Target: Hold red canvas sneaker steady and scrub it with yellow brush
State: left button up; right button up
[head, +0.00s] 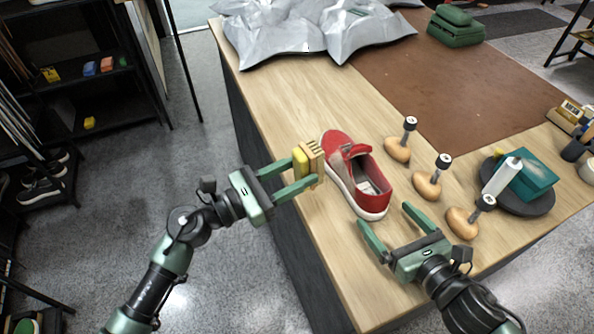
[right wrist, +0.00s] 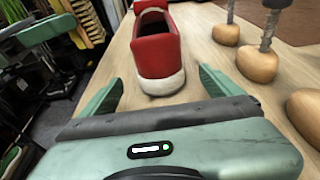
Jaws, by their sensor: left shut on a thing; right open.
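The red canvas sneaker (head: 341,152) stands upright on the wooden table with its white sole down and its heel toward my right gripper. A greyish patch marks its toe area. My left gripper (head: 309,166) is shut on the yellow brush (head: 301,161) and holds it just left of the sneaker's toe end. Whether the brush touches the shoe I cannot tell. My right gripper (head: 389,219) is open and empty, close behind the heel. In the right wrist view the sneaker's heel (right wrist: 158,62) shows ahead, between and beyond the open fingers.
Several wooden shoe-tree pieces with metal stems (head: 397,149) stand right of the sneaker. A dark round tray (head: 540,206) holds a teal box (head: 532,180) and a white cylinder. A brown mat (head: 430,75) and silvery bags (head: 290,32) lie further back. The table's left edge is near the brush.

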jog(key=x, duration=0.6)
jog(key=shift+w+a, duration=0.1)
jog(key=shift+w, duration=0.1)
jog(key=c, duration=1.7)
